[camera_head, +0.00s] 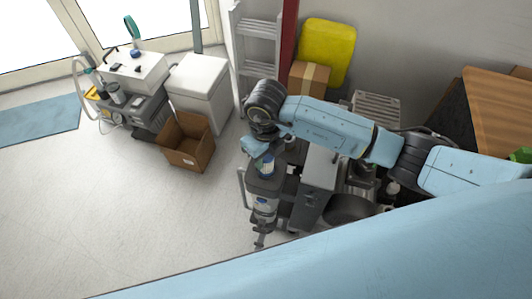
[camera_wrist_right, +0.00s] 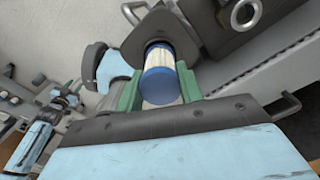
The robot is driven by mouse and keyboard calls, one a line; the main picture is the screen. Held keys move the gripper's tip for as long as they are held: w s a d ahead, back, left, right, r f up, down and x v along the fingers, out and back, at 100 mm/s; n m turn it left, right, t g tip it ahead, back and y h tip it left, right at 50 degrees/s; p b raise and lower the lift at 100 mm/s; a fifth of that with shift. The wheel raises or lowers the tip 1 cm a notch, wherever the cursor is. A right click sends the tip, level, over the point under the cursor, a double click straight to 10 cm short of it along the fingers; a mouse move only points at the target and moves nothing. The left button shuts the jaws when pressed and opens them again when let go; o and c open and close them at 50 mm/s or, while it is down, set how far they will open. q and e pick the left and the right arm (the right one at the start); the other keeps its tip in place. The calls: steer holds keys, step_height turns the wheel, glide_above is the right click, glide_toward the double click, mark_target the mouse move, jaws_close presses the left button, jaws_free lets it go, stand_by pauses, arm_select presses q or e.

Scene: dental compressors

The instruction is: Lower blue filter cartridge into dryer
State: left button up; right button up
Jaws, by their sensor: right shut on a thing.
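My right gripper (camera_head: 264,150) comes in from the right and points down over the dark dryer unit (camera_head: 264,186). In the right wrist view the green fingers of my right gripper (camera_wrist_right: 160,84) are shut around the blue filter cartridge (camera_wrist_right: 161,86). It has a blue end cap and a white pleated body. The pleated end lies against or inside the dark rounded dryer housing (camera_wrist_right: 137,42); I cannot tell how deep it sits. The cartridge also shows below the gripper in the head view (camera_head: 266,166). My left gripper is not in view.
A grey cabinet (camera_head: 319,175) and machinery stand right of the dryer. An open cardboard box (camera_head: 187,143), a white cabinet (camera_head: 200,85) and a cart of equipment (camera_head: 135,75) stand to the left. A ladder (camera_head: 257,45) leans behind. The floor at left is clear.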

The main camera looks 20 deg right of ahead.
steer(key=shift+f+b, duration=1.5)
steer(key=shift+f, duration=0.6)
steer(key=shift+r, duration=0.1)
steer(key=shift+r, duration=0.1)
steer(key=shift+r+p, duration=0.6)
steer(key=shift+p, duration=0.15)
steer(key=shift+f, duration=0.2)
steer(key=shift+f+b, duration=0.65)
steer(key=o, duration=1.1)
steer(key=shift+r, duration=0.1)
